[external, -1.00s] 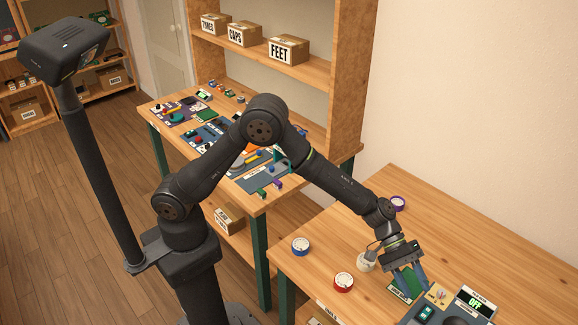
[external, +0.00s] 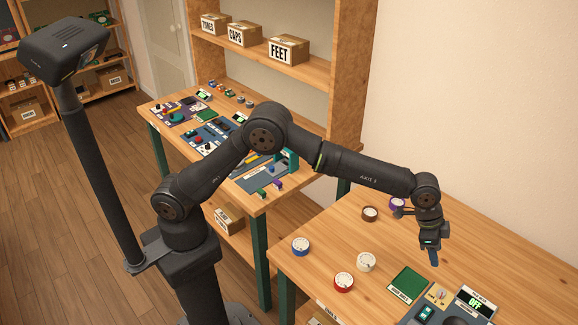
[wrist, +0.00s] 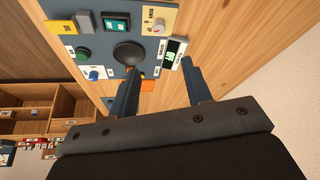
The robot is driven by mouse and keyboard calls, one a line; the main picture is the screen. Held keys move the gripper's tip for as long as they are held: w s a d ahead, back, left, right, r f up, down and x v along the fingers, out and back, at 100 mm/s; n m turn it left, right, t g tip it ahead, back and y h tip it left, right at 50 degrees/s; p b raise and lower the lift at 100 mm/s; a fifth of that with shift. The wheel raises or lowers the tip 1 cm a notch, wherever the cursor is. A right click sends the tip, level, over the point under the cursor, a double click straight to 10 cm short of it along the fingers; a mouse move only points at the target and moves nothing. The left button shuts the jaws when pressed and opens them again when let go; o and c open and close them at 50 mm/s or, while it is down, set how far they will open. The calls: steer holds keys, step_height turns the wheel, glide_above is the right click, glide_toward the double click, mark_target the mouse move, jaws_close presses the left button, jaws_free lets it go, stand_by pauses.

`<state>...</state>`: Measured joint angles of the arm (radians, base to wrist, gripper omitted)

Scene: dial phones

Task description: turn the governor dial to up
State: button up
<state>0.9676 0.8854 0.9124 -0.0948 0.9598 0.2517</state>
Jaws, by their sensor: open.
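A control panel (external: 452,312) lies at the lower right of the table in the external view, cut by the frame edge. It also shows at the top of the wrist view (wrist: 84,60). My gripper (external: 434,260) hangs above the table, behind the panel, apart from the dial. In the wrist view my gripper (wrist: 160,69) is open and empty.
A display reading OFF (external: 476,303) stands on the panel. A green square tray (external: 408,285) lies beside it. The table's right side is clear.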

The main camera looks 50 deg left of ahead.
mark_target(442, 292)
steer(key=x, duration=1.7)
steer(key=shift+a, duration=0.1)
steer(key=shift+s, duration=0.1)
jaws_close()
